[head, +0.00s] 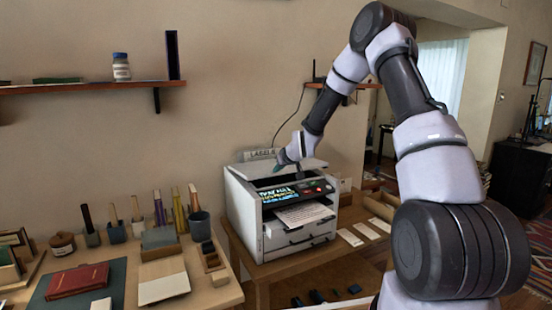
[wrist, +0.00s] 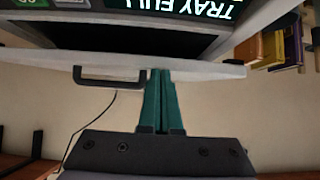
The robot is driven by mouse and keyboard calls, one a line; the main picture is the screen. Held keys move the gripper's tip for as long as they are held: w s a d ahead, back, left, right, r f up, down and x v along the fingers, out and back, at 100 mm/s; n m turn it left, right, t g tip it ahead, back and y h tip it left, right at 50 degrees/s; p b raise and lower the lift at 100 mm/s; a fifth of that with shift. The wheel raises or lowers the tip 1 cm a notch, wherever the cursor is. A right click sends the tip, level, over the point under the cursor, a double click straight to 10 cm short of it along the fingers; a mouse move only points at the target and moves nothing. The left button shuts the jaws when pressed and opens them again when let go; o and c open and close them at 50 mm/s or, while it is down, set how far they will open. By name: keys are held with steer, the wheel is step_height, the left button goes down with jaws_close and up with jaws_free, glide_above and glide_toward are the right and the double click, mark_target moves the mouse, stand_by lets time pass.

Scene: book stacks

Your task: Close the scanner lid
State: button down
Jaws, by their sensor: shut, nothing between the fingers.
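The scanner (head: 247,215) is a white box machine on a wooden table, with a lit "TRAY FULL" display and a printed sheet at its front. Its pale lid (head: 258,168) is raised at the top back, with the dark interior showing in front of it. In the wrist view the lid (wrist: 210,75) is a thin, nearly edge-on slab with a dark handle (wrist: 110,82). My gripper (head: 283,166) is at the lid. In the wrist view its green fingers (wrist: 162,74) are shut and empty, tips at the lid's edge beside the handle; contact is unclear.
A wall shelf (head: 90,87) hangs above. Cards (head: 350,237) and a wooden tray (head: 381,206) lie right of the scanner. A wall stands close behind it.

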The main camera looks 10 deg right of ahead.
steer(key=shift+s+f, duration=0.2)
steer(key=shift+f, duration=0.8)
steer(key=shift+r, duration=0.1)
